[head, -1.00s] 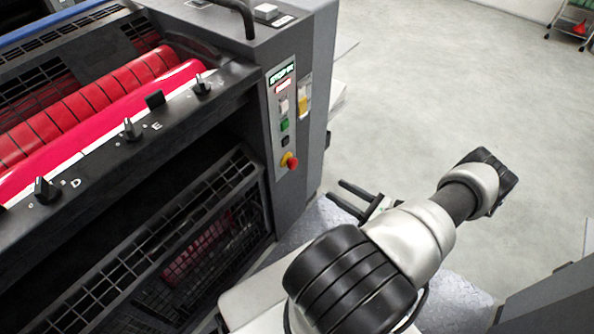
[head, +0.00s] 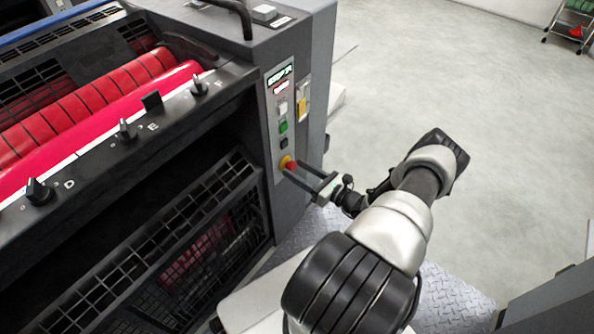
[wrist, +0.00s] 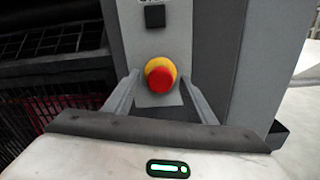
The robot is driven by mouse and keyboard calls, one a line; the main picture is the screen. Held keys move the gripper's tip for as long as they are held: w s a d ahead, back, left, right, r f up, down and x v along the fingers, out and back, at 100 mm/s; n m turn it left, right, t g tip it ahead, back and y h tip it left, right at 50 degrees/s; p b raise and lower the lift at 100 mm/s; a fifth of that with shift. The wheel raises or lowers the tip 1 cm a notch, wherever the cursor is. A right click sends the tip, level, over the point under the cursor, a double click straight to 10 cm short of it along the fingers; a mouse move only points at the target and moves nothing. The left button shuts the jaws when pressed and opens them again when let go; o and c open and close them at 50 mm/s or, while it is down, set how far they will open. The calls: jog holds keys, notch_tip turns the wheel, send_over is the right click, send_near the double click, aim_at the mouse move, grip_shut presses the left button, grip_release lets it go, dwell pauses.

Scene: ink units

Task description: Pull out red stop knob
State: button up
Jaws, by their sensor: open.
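The red stop knob (head: 291,166) with its yellow collar sits at the bottom of the control strip on the grey press unit. In the wrist view the red knob (wrist: 160,78) lies between the two fingers, a little beyond their tips. My gripper (head: 303,172) is open, its fingers pointing left toward the knob, with one finger passing close below it. In the wrist view my gripper (wrist: 157,82) shows one finger on each side of the knob, and I see no contact.
Above the knob are a black button (head: 284,142), a green button (head: 283,127), a white switch and lit displays. Red rollers (head: 90,105) and black lettered knobs are at left. A wire guard (head: 170,240) is below. Open floor (head: 440,80) lies to the right.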

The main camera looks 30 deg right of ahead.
jog(key=shift+w+a, duration=0.15)
jog(key=shift+w, duration=0.2)
grip_shut()
jog(key=shift+v, duration=0.95)
grip_release()
jog(key=shift+s, duration=0.1)
jog(key=p+v, duration=0.1)
jog(key=v, duration=1.6)
jog(key=shift+s, duration=0.15)
